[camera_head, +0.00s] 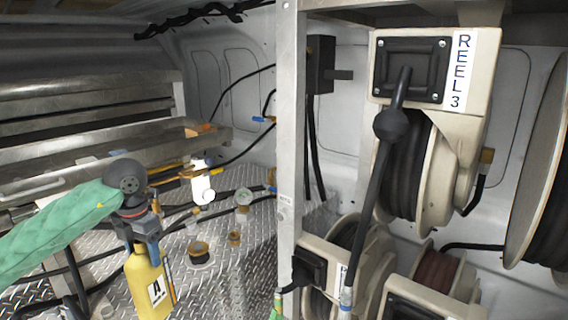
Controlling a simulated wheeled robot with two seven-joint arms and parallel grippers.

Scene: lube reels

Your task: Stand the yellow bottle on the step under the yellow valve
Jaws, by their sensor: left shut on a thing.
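My left gripper (141,246) comes in from the left on a green-sleeved arm and points down. It is shut on the upper end of the yellow bottle (147,286), which carries a white label with a black "A". The bottle hangs nearly upright, slightly tilted, at the lower left; its top is hidden by the gripper. A diamond-plate step (231,272) lies behind and to the right of it. Whether the bottle touches anything below, I cannot tell. Yellow parts (168,168) show beyond the gripper, but I cannot tell which is the yellow valve. My right gripper is not in view.
A white cylinder (202,184), a gauge (244,197) and small brass fittings (199,251) stand over the plate. A metal post (290,120) and hose reels (437,170) fill the right. Black hoses cross the left. Bare plate shows right of the bottle.

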